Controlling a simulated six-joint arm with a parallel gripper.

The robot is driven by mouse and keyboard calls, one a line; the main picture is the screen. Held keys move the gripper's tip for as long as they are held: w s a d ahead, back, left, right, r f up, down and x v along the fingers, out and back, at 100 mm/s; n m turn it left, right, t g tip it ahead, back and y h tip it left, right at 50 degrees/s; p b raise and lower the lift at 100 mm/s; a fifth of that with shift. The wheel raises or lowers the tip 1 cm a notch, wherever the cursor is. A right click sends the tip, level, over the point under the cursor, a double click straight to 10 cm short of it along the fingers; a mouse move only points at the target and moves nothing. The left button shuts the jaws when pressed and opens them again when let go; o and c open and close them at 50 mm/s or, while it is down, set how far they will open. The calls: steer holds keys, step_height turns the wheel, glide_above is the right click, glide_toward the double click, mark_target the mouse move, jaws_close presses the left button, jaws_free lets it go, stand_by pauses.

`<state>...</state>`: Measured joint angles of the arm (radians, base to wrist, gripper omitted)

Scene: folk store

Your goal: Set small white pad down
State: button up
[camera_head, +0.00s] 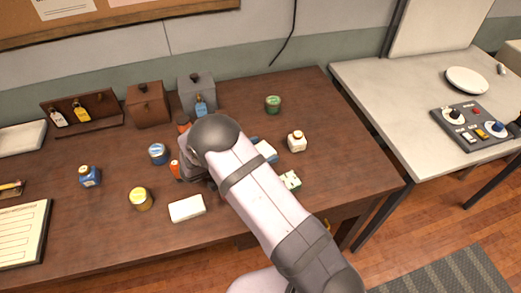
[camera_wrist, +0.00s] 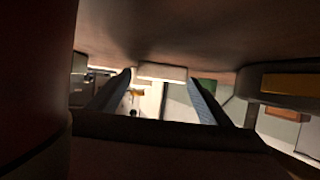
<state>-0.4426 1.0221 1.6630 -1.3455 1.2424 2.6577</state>
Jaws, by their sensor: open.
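The small white pad (camera_head: 187,208) lies flat on the brown table near its front edge, just in front of my gripper in the head view. In the wrist view a white block (camera_wrist: 162,73), seemingly the same pad, appears between the two fingertips. My gripper (camera_wrist: 159,78) is open, with one finger on each side of the block in that picture. I cannot tell whether either finger touches it. In the head view the fingers are mostly hidden by my arm.
A yellow-lidded jar (camera_head: 141,199) stands left of the pad, and a blue-lidded jar (camera_head: 158,153) and orange bottle (camera_head: 175,169) are behind it. The right part of the brown table (camera_head: 345,165) is clear.

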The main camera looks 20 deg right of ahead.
steer(key=shift+s+a+r+b, duration=0.1)
steer(key=shift+s+a+b, duration=0.1)
steer(key=shift+a+b, duration=0.35)
steer(key=shift+s+a+r+b, duration=0.15)
steer(key=shift+a+b, duration=0.2)
steer(key=shift+a, duration=0.25)
step_height(320, 180, up, 6)
steer(key=shift+s+f+b, duration=0.1)
steer(key=shift+f+b, duration=0.05)
steer(key=shift+b, duration=0.7)
steer(key=shift+r, duration=0.9)
steer(key=s+d+r+n+g+y+p, duration=0.2)
steer(key=s+r+n+g+y+p, duration=0.1)
steer(key=s+p, duration=0.3)
steer(key=s+d+r+n+g+y+p, duration=0.2)
steer(key=s+d+r+n+y+p, duration=0.1)
steer(key=s, duration=0.6)
steer(key=s+a+r+n+y+p, duration=0.5)
steer(key=s+r+n+y+p, duration=0.1)
steer(key=s+p, duration=0.3)
steer(key=shift+s+a+r+n+y, duration=0.25)
steer(key=shift+s+r+n+y, duration=0.05)
steer(key=shift+s+r+n, duration=0.45)
